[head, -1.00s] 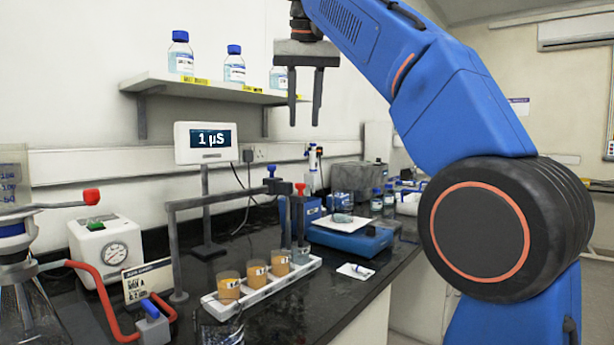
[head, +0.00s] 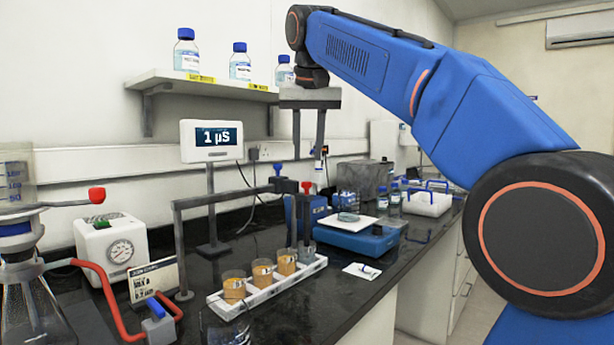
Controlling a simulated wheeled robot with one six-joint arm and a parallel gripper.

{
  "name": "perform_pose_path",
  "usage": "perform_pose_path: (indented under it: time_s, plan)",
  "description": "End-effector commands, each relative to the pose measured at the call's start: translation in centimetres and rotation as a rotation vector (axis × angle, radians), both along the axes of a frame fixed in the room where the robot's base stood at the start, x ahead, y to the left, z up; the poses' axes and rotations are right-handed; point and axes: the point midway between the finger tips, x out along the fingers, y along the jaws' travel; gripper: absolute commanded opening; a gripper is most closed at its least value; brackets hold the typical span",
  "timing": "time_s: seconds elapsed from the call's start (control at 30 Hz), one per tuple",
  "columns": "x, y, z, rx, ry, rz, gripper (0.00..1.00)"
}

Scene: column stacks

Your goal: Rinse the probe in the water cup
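A slim grey probe with a red top (head: 306,188) stands upright at the right end of the white rack (head: 265,295). Its lower end reaches a small clear cup (head: 307,250), which looks like the water cup; whether the tip is in water I cannot tell. A grey stand arm (head: 225,192) with a blue knob (head: 278,169) runs beside the probe. The meter (head: 211,140) reads 1 µS. My gripper (head: 308,155) hangs fingers down above the probe, its two fingers apart with nothing between them, and does not touch it.
Three cups of orange liquid (head: 261,272) sit in the rack. A shelf with bottles (head: 215,88) is behind my gripper. The front bench strip is mostly clear.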

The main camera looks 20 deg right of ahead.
Motion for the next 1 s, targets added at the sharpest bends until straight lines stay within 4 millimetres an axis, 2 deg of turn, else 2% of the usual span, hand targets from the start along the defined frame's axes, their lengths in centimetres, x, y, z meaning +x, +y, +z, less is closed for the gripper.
perform_pose_path:
  time_s: [0.2, 0.4, 0.6, 0.87, 0.9, 1.0]
  plan:
    - [1.4, -0.4, -3.6, 0.000, 0.002, -0.001, 0.29]
    - [2.3, -0.5, -5.9, -0.001, 0.002, 0.000, 0.29]
    - [2.7, -0.6, -6.8, 0.000, 0.001, 0.000, 0.29]
    - [2.8, -0.6, -6.9, 0.000, 0.000, 0.000, 0.29]
    - [2.8, -0.6, -6.9, 0.000, 0.000, 0.000, 0.24]
    - [2.8, -0.6, -6.9, 0.000, 0.000, 0.000, 0.00]
